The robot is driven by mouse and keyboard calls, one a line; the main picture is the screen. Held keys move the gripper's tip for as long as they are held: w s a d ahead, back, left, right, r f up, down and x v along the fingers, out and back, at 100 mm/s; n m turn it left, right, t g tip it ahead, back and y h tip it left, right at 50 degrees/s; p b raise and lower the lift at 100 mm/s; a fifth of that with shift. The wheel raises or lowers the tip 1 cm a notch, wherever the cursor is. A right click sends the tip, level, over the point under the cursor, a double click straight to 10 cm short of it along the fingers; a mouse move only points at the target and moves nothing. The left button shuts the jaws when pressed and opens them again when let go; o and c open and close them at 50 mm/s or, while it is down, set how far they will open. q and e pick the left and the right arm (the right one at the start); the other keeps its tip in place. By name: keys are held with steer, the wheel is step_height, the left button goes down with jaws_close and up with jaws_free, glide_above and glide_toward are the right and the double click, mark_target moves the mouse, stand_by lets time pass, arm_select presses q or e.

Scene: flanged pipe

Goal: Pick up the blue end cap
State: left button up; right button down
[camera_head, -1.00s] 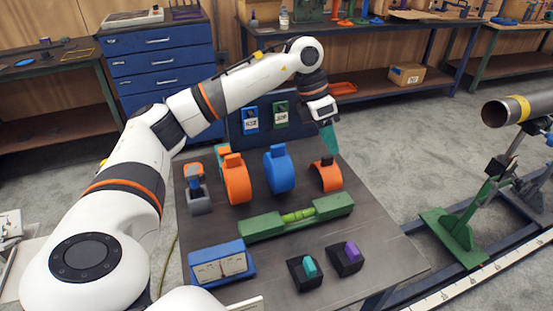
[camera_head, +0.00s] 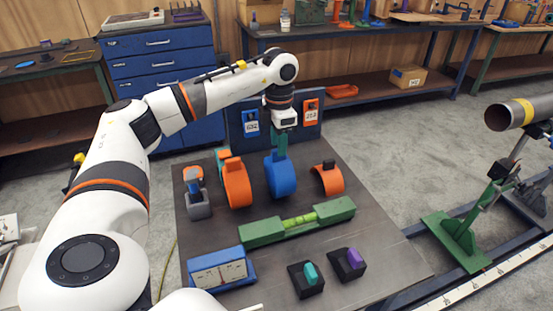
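The blue end cap (camera_head: 281,179) stands upright on the dark tabletop, in the middle of a row of parts, between two orange ones. My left gripper (camera_head: 280,152) points straight down over it. Its green fingers reach the top of the cap, where the cap's small knob is hidden by them. The fingers show edge-on, so I cannot tell whether they are open or closed on the knob. The cap still rests on the table. My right gripper is out of view.
A large orange cap (camera_head: 236,185) stands close on the left, and a smaller orange piece (camera_head: 329,179) on the right. A green spirit level (camera_head: 334,212) lies in front. A blue panel with number tags (camera_head: 311,113) stands behind. A grey pipe (camera_head: 523,113) is far right.

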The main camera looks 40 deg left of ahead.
mark_target(279, 172)
arm_select(q)
steer(key=shift+f, duration=1.6)
steer(key=shift+c, duration=0.4)
jaws_close()
steer(key=shift+r, duration=0.1)
